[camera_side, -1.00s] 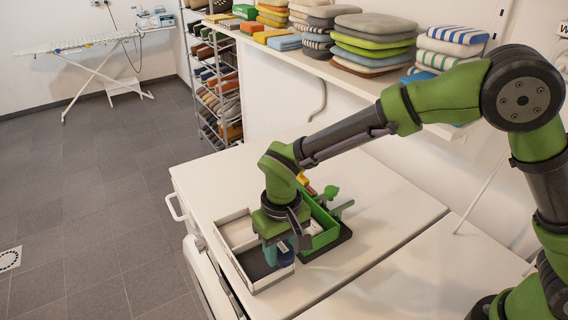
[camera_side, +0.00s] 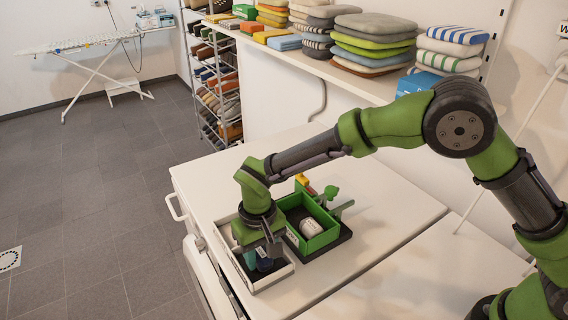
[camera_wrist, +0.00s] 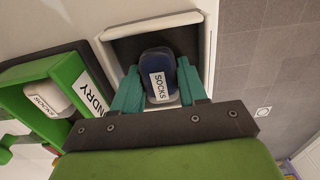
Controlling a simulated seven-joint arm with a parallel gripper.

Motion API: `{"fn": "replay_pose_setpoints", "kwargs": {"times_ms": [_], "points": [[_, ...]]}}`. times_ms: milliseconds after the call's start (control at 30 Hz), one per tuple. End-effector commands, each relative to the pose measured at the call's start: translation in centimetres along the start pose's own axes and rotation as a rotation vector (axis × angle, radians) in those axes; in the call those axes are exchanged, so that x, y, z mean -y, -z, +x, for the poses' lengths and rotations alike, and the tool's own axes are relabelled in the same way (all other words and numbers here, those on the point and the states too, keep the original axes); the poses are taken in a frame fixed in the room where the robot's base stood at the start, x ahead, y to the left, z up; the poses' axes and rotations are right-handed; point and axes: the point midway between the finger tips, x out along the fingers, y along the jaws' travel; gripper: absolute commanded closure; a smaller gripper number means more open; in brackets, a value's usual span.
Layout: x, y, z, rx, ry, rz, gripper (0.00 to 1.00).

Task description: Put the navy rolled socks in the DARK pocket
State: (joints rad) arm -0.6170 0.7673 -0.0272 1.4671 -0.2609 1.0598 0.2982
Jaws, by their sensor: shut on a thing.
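The navy rolled socks (camera_wrist: 156,62) carry a white "SOCKS" label and sit between the two teal fingers of my gripper (camera_wrist: 160,88). In the side view, my gripper (camera_side: 259,263) points down at the front part of the white tray, with the navy socks (camera_side: 265,265) partly hidden by the fingers. The white tray (camera_side: 272,282) has a dark-floored pocket, which shows around the socks in the wrist view (camera_wrist: 128,48). The socks are over or inside this dark pocket; whether they touch its floor I cannot tell. My arm hides much of the tray's other pocket.
A green box (camera_side: 325,239) stands just right of the tray, with white rolled socks (camera_side: 311,227) inside. Its wall reads "NDRY" in the wrist view (camera_wrist: 85,85). A red and yellow item (camera_side: 304,182) lies behind it. The white top (camera_side: 390,205) is clear to the right.

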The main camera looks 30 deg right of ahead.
Motion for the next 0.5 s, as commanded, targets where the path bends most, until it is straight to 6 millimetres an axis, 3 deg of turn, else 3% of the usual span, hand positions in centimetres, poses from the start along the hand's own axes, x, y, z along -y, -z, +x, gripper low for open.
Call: {"fn": "replay_pose_setpoints", "kwargs": {"times_ms": [33,67,200,500], "points": [[-0.02,-0.03,0.22,0.002,-0.001,0.0,0.87],[-0.02,-0.03,0.26,0.002,-0.001,0.0,0.56],[-0.01,-0.03,0.21,0.001,-0.001,0.0,0.35],[-0.01,-0.02,0.12,0.001,0.0,0.0,0.32]]}}
